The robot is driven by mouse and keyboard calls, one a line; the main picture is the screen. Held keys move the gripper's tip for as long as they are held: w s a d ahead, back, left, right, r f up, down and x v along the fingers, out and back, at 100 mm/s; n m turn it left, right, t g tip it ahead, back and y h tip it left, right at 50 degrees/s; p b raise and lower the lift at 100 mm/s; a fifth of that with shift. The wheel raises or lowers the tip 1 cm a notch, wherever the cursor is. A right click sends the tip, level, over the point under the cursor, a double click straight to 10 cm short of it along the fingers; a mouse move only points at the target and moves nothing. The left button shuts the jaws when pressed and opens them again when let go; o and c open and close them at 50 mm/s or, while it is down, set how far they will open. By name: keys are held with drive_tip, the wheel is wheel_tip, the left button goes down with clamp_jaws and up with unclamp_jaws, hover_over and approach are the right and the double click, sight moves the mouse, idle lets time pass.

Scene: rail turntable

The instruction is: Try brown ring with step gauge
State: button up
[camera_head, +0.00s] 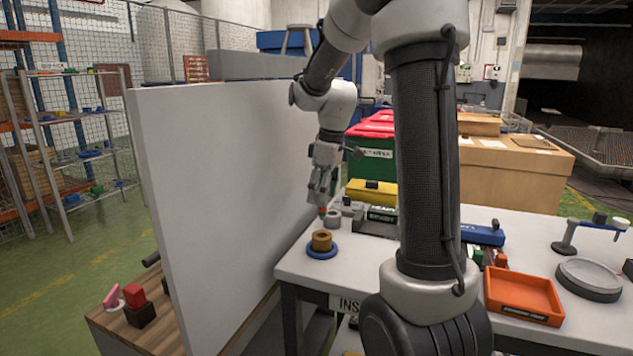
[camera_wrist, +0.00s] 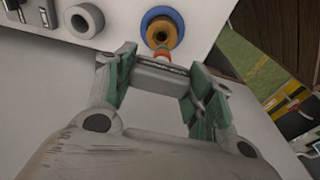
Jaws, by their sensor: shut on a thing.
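The brown ring (camera_head: 322,238) sits on a blue round base at the near left corner of the white table. In the wrist view the brown ring (camera_wrist: 161,32) is at the top, with its hole visible. My gripper (camera_head: 322,198) is above the table, just behind the ring in the head view. In the wrist view my gripper (camera_wrist: 162,82) has its green fingers shut on a grey labelled block, which looks like the step gauge (camera_wrist: 160,72). Its orange-red tip points toward the ring and appears apart from its hole. The exact gap is unclear.
A grey ring (camera_head: 333,217) stands near the gripper, beside a dark fixture (camera_head: 376,222). A tall white panel (camera_head: 215,190) borders the table on the left. An orange tray (camera_head: 524,297) and a round grey dish (camera_head: 588,281) are at the right.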

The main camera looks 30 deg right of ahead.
sight(322, 215)
drive_tip(key=shift+w, duration=0.15)
drive_tip(key=shift+f, duration=1.9)
drive_tip(key=shift+f, duration=1.65)
idle(3.0)
drive_tip(key=o, duration=1.2)
drive_tip(key=r, duration=0.4)
drive_tip(key=s+r, duration=0.1)
drive_tip(key=r, duration=0.3)
drive_tip(key=d+r, duration=0.1)
drive_tip(key=r, duration=0.2)
drive_tip(key=shift+s+r, duration=0.25)
drive_tip(key=shift+r, duration=0.15)
